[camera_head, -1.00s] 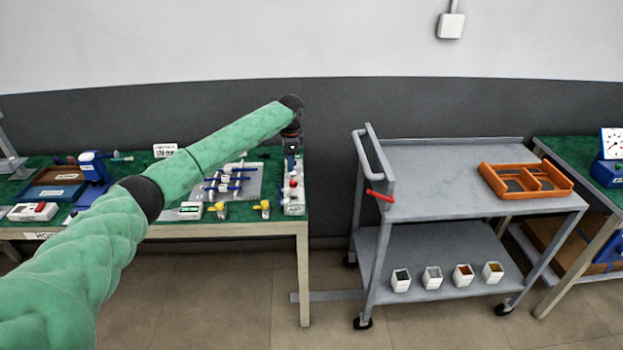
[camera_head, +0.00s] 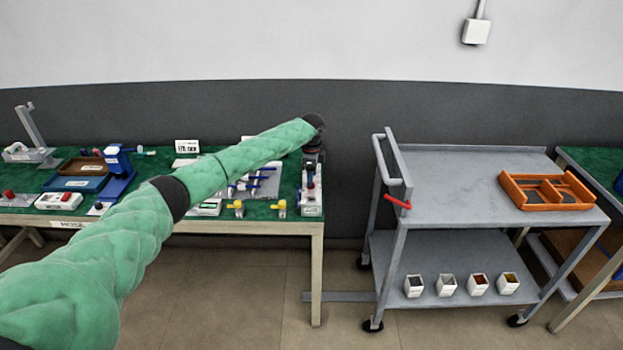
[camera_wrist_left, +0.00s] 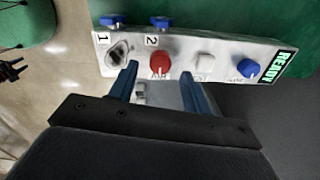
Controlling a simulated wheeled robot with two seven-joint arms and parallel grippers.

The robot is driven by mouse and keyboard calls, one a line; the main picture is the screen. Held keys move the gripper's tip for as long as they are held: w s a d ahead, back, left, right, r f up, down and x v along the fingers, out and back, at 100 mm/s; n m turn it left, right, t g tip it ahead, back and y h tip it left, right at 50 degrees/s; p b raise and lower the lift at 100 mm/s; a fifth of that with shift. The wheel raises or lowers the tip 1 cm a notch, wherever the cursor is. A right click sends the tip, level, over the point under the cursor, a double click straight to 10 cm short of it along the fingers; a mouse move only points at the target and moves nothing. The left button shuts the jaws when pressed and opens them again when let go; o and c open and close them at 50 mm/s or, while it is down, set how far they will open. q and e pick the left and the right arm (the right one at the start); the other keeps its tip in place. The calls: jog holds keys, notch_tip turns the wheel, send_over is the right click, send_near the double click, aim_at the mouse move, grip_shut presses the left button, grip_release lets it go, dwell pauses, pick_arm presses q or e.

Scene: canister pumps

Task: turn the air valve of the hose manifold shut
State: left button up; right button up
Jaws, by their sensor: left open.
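The hose manifold appears to be the pale panel (camera_head: 312,204) at the right end of the left bench. In the left wrist view the panel (camera_wrist_left: 95,38) carries a red knob (camera_wrist_left: 159,63) by a lettered label, a white button (camera_wrist_left: 204,62), a blue knob (camera_wrist_left: 248,68) and a lit READY display (camera_wrist_left: 280,66). Blue taps (camera_wrist_left: 160,22) sit on its edge near marks 1 and 2. My left gripper (camera_head: 312,166) is over the panel, open. In the wrist view its blue fingertips (camera_wrist_left: 158,68) lie either side of the red knob; contact cannot be told.
Yellow valves (camera_head: 279,208) lie at the bench's front edge, left of the panel. A grey cart (camera_head: 465,180) with an orange tray (camera_head: 546,203) stands right, beyond a gap. A dark pronged shape (camera_wrist_left: 10,70), possibly my right gripper, shows at the wrist view's left edge.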

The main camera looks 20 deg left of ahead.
pick_arm(q)
jog(key=shift+f+p, duration=0.3)
jog(key=shift+f, duration=1.05)
pick_arm(e)
jog(key=shift+s+d+f, duration=0.1)
jog(key=shift+d+f, duration=0.1)
jog(key=shift+f, duration=0.95)
pick_arm(q)
jog(key=c, duration=1)
